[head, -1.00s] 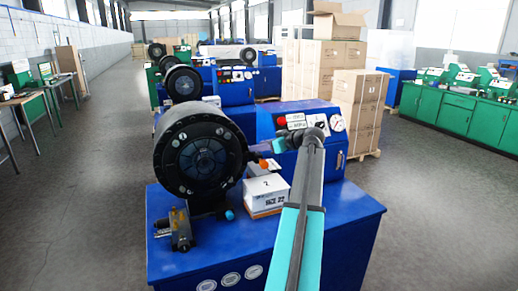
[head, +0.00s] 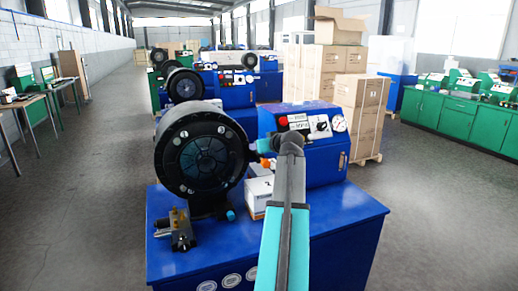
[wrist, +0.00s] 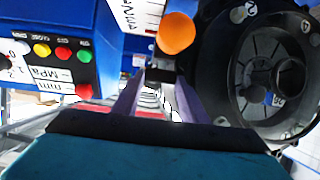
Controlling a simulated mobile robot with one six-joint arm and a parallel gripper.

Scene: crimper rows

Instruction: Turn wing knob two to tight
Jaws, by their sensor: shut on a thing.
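The crimper's round black head (head: 200,160) stands on a blue bench (head: 335,222). In the wrist view it fills the right side (wrist: 285,75), with a label 2 on its rim. An orange ball end (wrist: 175,33) sits beside that label, above a dark stem (wrist: 160,72); I take this as wing knob two. My gripper (wrist: 157,88) has its two pale fingers at the dark stem and is shut on it. Which way the knob is turned cannot be told.
A blue control box (head: 315,140) with a gauge and buttons stands close right of my gripper. A white box (head: 258,192) lies below, partly behind my arm. A brass valve (head: 181,230) and a blue knob (head: 231,214) sit at the bench's left.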

